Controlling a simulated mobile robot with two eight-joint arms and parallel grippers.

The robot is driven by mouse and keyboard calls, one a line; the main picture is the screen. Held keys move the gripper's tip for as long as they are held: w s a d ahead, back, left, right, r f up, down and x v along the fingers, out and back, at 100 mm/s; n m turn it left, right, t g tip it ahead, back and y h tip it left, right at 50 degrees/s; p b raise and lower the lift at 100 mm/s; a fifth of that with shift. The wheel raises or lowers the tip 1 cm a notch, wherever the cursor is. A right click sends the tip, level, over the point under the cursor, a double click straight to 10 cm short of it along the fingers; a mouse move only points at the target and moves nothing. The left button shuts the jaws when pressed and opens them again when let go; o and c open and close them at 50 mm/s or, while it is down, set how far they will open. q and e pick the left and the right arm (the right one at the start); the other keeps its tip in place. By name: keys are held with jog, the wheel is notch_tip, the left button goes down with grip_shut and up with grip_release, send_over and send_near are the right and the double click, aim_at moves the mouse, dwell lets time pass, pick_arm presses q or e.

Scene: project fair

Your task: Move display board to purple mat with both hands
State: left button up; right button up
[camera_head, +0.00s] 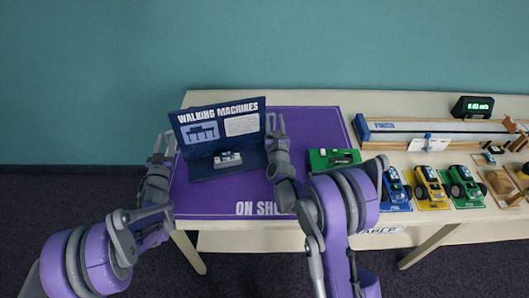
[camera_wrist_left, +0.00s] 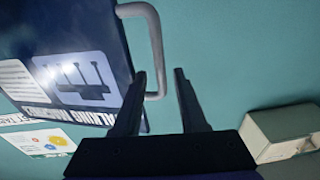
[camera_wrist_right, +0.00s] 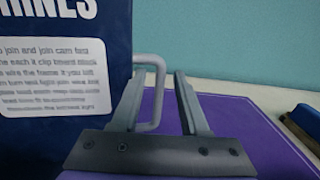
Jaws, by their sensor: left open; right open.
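The dark blue display board (camera_head: 222,138), printed "WALKING MACHINES", stands on the left part of the purple mat (camera_head: 310,130), with a small white model on its base. My left gripper (camera_head: 165,142) is open at the board's left side; in the left wrist view the board's grey handle (camera_wrist_left: 155,45) reaches down between its fingers (camera_wrist_left: 160,98). My right gripper (camera_head: 276,126) is open at the right side; in the right wrist view a pale handle (camera_wrist_right: 158,75) lies between its fingers (camera_wrist_right: 155,100). Neither gripper is closed on a handle.
A green item (camera_head: 325,160) lies by the mat's right edge, near my right arm. Blue (camera_head: 395,190), yellow (camera_head: 430,188) and green (camera_head: 463,187) toy cars stand further right. A long track (camera_head: 430,130) and a lit timer (camera_head: 473,107) are behind them. The mat's back right is clear.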

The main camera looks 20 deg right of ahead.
pick_arm(q)
jog(key=shift+s, duration=0.15)
jog(key=v, duration=1.1)
jog(key=shift+s, duration=0.3)
pick_arm(e)
jog(key=v, duration=1.2)
pick_arm(q)
jog(key=shift+a, duration=0.15)
